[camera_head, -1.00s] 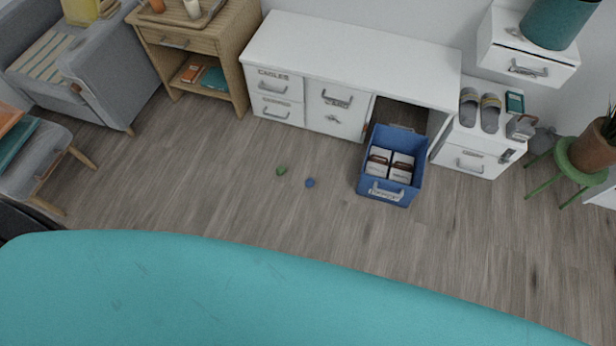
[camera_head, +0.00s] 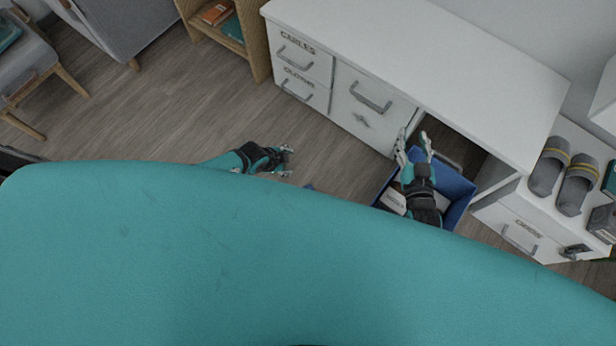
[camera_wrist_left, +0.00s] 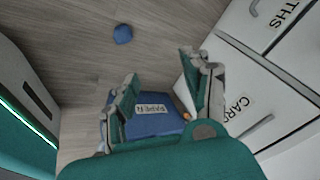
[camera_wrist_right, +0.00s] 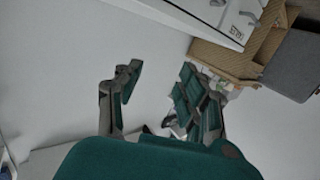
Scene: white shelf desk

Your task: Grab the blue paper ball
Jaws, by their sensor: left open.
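The blue paper ball (camera_wrist_left: 123,34) lies on the wood floor in the left wrist view, ahead of and left of my left gripper's fingers, apart from them. In the head view only a bit of the blue ball (camera_head: 308,187) shows above the edge of my teal body, right of my left gripper (camera_head: 288,161). My left gripper is open, with its fingers (camera_wrist_left: 162,82) spread and empty. My right gripper (camera_head: 413,138) is open and empty above the blue bin; its spread fingers also show in the right wrist view (camera_wrist_right: 160,82).
The blue bin (camera_head: 457,188) with white boxes stands before the white desk (camera_head: 440,70). In the left wrist view its PAPER-labelled front (camera_wrist_left: 160,125) shows between my fingers. Drawers (camera_head: 300,70) edge the floor. Slippers (camera_head: 562,175) lie on the right cabinet. Open floor (camera_head: 160,110) lies left.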

